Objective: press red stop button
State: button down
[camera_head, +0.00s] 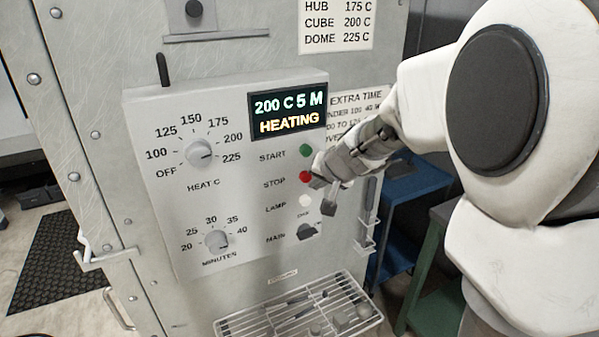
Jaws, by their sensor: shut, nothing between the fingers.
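The red STOP button (305,177) is on the right side of the grey control panel (150,220), below the green START button (306,150) and above the white LAMP button (305,201). My gripper (318,184) is shut and empty. Its tips are right beside the red button, at its lower right in the picture; I cannot tell whether they touch it. The display (288,110) reads "200 C 5 M" and "HEATING".
A heat knob (199,153), a minutes knob (217,239) and a main switch (306,231) share the panel. A wire rack (240,325) with small parts juts out below. A blue table (405,190) and a green table (432,270) stand at right.

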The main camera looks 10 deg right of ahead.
jog(key=shift+w, duration=0.1)
jog(key=shift+w+a, duration=0.15)
jog(key=shift+w, duration=0.15)
jog(key=shift+w+a, duration=0.15)
jog(key=shift+w, duration=0.3)
dwell(0.9)
dwell(0.3)
jog(key=shift+s+d+b, duration=0.3)
jog(key=shift+s+b, duration=0.1)
jog(key=shift+s, duration=0.45)
jog(key=s, duration=0.1)
jog(key=s+d+b, duration=0.1)
jog(key=s, duration=0.2)
jog(key=shift+s+d+b, duration=0.25)
jog(key=shift+s+b, duration=0.1)
jog(key=shift+b, duration=0.05)
